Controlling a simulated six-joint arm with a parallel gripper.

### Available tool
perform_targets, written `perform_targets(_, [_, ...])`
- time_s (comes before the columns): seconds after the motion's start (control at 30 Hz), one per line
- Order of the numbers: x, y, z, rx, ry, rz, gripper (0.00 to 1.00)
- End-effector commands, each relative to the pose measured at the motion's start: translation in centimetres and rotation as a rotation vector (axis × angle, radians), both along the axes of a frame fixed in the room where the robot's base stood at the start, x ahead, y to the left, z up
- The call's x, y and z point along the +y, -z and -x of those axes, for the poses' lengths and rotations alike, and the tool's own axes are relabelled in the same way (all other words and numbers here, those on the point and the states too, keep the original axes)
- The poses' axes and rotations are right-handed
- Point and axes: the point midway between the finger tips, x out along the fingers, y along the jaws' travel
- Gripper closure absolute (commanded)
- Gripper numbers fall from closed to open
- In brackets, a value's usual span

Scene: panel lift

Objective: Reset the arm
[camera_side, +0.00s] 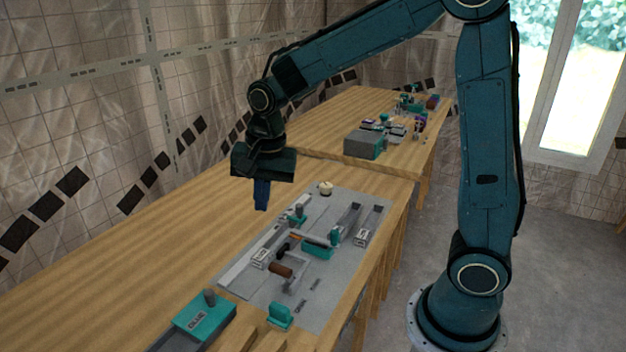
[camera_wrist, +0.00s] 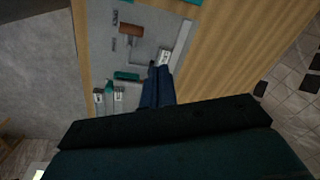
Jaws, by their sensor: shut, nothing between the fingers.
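My gripper (camera_side: 261,196) hangs above the wooden table, to the left of the grey panel (camera_side: 345,283), with its blue fingers pointing down. The fingers are shut with nothing between them. In the wrist view the gripper (camera_wrist: 157,72) shows from behind, its fingers covering part of the panel (camera_wrist: 150,20). The panel carries several fittings: a brown cylinder (camera_side: 281,270), a teal block (camera_side: 317,250), white labelled blocks (camera_side: 361,237) and a pale round knob (camera_side: 325,188).
A teal box (camera_side: 203,318) with a grey knob stands at the table's near end, beside a small teal piece (camera_side: 280,316). A second table behind holds a grey and teal box (camera_side: 364,144) and several small items. The wooden table's left part (camera_side: 130,255) is bare.

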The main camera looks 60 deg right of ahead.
Motion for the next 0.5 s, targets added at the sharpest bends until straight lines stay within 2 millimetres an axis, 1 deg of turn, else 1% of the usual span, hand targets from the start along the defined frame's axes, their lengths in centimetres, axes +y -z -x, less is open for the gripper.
perform_targets(0.03, [-0.1,-1.0,0.9,-0.019,-0.040,0.007,1.00])
perform_targets(0.2, [-0.3,-3.5,3.7,-0.067,-0.188,0.036,1.00])
perform_targets(0.5, [-0.6,-6.6,8.9,-0.148,-0.446,0.105,1.00])
